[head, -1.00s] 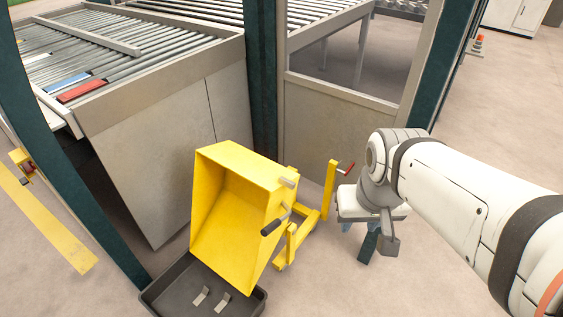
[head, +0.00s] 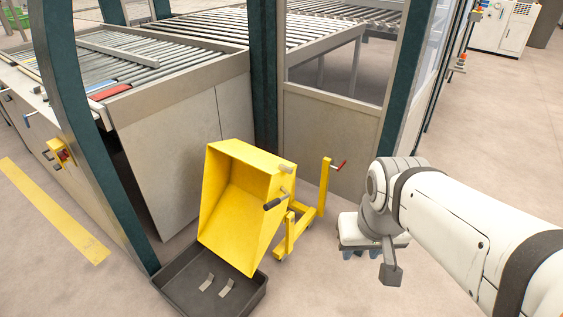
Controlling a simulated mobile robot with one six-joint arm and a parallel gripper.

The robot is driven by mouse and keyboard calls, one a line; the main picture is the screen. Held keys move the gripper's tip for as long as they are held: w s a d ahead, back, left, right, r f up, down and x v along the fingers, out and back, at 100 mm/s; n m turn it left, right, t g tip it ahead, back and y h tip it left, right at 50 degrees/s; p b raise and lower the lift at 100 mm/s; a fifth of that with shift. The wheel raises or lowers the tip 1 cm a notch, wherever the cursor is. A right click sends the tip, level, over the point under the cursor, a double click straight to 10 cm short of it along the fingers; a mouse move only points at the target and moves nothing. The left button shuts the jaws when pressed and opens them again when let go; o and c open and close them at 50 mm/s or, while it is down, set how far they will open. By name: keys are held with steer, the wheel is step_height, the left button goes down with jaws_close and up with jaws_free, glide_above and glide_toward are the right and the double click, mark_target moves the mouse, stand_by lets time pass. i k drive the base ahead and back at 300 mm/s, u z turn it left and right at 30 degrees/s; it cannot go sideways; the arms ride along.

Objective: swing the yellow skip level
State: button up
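The yellow skip (head: 240,205) is tipped steeply, its open mouth facing the front left and its lower lip over a dark tray (head: 178,292). A crank-like handle with a black grip (head: 275,203) sticks out from its right side. The skip hangs on a yellow stand (head: 298,232) with a post (head: 325,185) that carries a red-tipped lever (head: 340,166). My gripper (head: 360,254) is to the right of the skip and stand, apart from both. It points down, and its fingers are mostly hidden under my wrist.
Two bent metal scraps (head: 226,287) lie in the tray. A grey machine panel (head: 180,150) and roller table (head: 140,60) stand behind the skip. A teal post (head: 85,130) rises at the left. The floor at the front right is clear.

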mark_target(246, 189)
steer(key=u, duration=0.15)
steer(key=i, duration=0.9)
steer(key=z, duration=0.05)
